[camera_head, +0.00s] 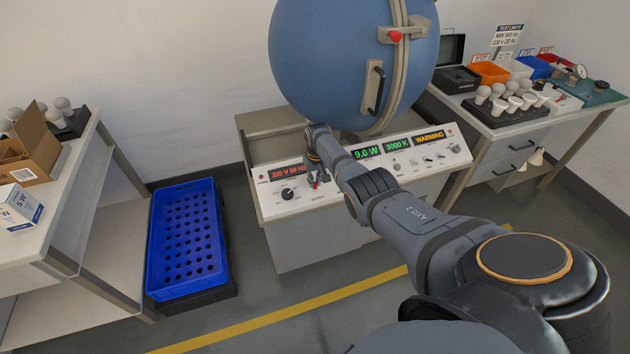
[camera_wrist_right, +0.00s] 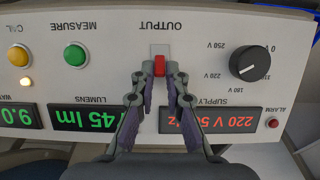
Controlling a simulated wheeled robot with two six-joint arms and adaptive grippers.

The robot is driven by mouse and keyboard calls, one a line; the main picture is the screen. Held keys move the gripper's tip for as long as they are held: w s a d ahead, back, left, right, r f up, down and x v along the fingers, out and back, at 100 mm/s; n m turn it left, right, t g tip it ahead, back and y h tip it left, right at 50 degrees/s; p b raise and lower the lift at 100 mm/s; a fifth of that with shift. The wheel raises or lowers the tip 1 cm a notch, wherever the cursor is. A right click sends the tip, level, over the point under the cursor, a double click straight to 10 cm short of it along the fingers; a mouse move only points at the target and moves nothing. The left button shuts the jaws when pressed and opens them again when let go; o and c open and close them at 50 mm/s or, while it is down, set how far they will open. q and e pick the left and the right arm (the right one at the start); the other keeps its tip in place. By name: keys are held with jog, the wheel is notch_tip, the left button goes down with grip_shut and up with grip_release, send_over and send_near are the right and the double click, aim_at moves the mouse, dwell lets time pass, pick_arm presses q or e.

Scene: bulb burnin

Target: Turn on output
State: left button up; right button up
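A red rocker switch (camera_wrist_right: 159,66) sits in a white plate under the word OUTPUT on the panel, which appears upside down in the right wrist view. My right gripper (camera_wrist_right: 160,77) is over the panel with its two fingertips apart, one on each side of the switch; whether they touch it I cannot tell. In the head view my right gripper (camera_head: 317,180) reaches down to the panel left of the green readouts. The supply display (camera_wrist_right: 212,120) reads 220 V 50 Hz. My left gripper is not in view.
A black supply knob (camera_wrist_right: 249,64) lies beside the switch. Green (camera_wrist_right: 76,56) and yellow (camera_wrist_right: 19,55) buttons lie on the other side. A big blue sphere (camera_head: 335,60) rises behind the panel. A blue crate (camera_head: 187,240) stands on the floor at left. The WARNING display (camera_head: 429,138) is lit.

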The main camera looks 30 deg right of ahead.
jog(key=o, duration=0.3)
jog(key=shift+o, duration=0.2)
notch_tip(320, 180, up, 12)
jog(key=s, duration=0.1)
jog(key=shift+a, duration=0.15)
jog(key=shift+s, duration=0.1)
